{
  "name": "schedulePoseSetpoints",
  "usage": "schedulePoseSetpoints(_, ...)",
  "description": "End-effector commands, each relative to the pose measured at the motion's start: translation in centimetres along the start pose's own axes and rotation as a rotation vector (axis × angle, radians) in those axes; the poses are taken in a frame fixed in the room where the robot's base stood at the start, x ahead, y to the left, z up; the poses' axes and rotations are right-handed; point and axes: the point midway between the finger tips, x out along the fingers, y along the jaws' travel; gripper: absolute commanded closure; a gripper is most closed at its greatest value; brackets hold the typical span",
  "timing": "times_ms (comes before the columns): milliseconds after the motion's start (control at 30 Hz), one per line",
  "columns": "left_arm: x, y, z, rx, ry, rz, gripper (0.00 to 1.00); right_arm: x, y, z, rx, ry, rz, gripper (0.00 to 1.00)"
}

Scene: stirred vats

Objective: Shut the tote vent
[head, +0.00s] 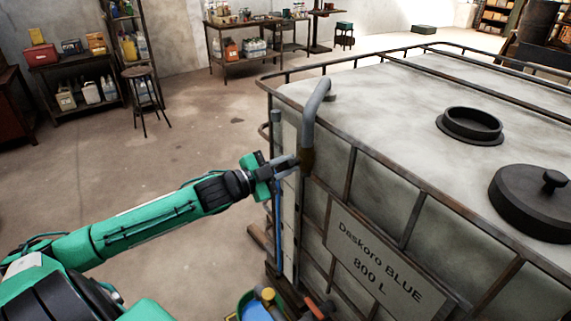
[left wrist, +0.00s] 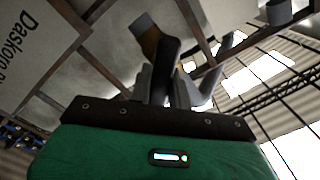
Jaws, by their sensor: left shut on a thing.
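The tote (head: 400,215) is a large pale tank in a rusty cage, labelled "Daskoro BLUE 800 L". A bent grey vent pipe (head: 312,108) rises from its top corner and curves down outside the wall to a brown fitting (head: 306,160). The fitting (left wrist: 152,42) and pipe (left wrist: 228,45) also show in the left wrist view. My left gripper (head: 287,166) is beside the fitting, its fingers shut on a dark lever (left wrist: 166,62) there. The fingers hide part of the lever, and its exact angle is unclear. My right gripper is not in view.
A black open neck (head: 470,125) and a black lid (head: 535,200) are on the tote's top. A blue-filled sight tube (head: 278,235) runs down beside the gripper. A bucket of blue liquid (head: 258,309) stands below. Shelves and a stool (head: 145,100) stand behind; the left floor is clear.

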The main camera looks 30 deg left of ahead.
Motion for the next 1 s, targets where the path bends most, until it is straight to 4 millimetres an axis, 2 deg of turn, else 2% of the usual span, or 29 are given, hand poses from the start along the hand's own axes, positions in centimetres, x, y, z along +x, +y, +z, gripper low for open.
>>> schedulePoseSetpoints(600,0.01,0.52,0.12,0.56,0.001,0.0,1.0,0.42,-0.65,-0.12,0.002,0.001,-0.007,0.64)
schedulePoseSetpoints(1000,0.0,0.63,0.22,0.761,0.001,0.0,1.0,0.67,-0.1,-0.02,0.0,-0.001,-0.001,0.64)
